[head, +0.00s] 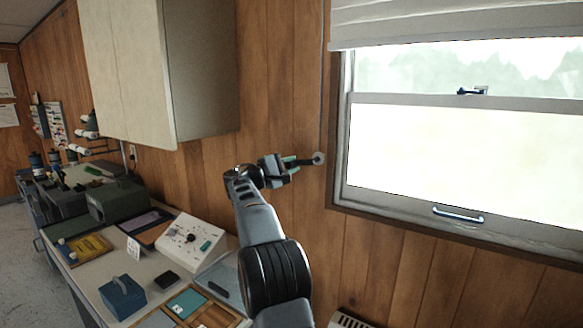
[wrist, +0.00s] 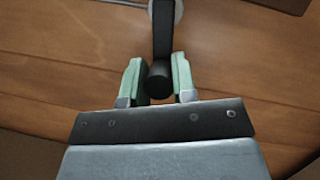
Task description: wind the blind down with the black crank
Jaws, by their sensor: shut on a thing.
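The black crank (wrist: 163,32) shows in the wrist view as a dark arm running down from a pale round hub to a black knob at its end. My gripper (wrist: 158,78) has its green fingers on either side of that knob and is shut on it. In the head view my gripper (head: 291,163) is at the wood wall, just left of the crank's round grey hub (head: 318,158); the arm and knob are mostly hidden there. The white blind (head: 450,24) is gathered at the top of the window, and its lower edge hangs above most of the glass.
The window frame (head: 343,150) stands just right of the crank. A pale wall cabinet (head: 125,70) hangs up to the left. Below it a bench carries a white control box (head: 190,240), a blue box (head: 122,296) and other items. The wall around the crank is clear.

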